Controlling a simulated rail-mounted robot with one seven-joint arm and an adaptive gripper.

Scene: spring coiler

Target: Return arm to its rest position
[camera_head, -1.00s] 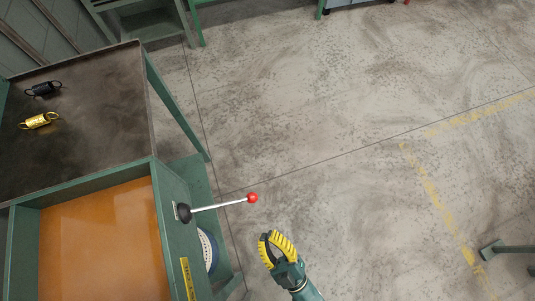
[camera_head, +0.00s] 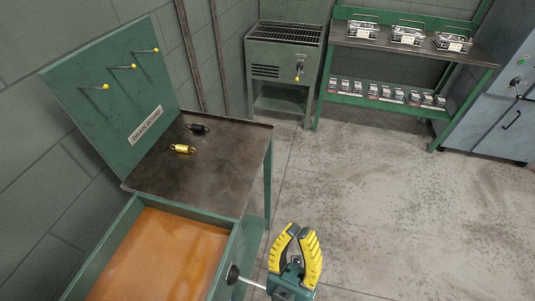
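My gripper (camera_head: 296,245) is at the bottom centre of the head view, with yellow ribbed fingers pointing up and a dark gap between them. It looks open and empty. A yellow spring (camera_head: 183,149) and a black spring (camera_head: 199,128) lie on the dark bench top (camera_head: 190,185), away from my gripper.
The bench has a green back panel (camera_head: 110,100) with yellow-tipped pegs and an orange-floored tray (camera_head: 165,255). Behind stand a grill-topped green unit (camera_head: 283,60), a shelf table (camera_head: 400,48) with several metal baskets, and a grey cabinet (camera_head: 500,110). The floor (camera_head: 380,200) at right is clear.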

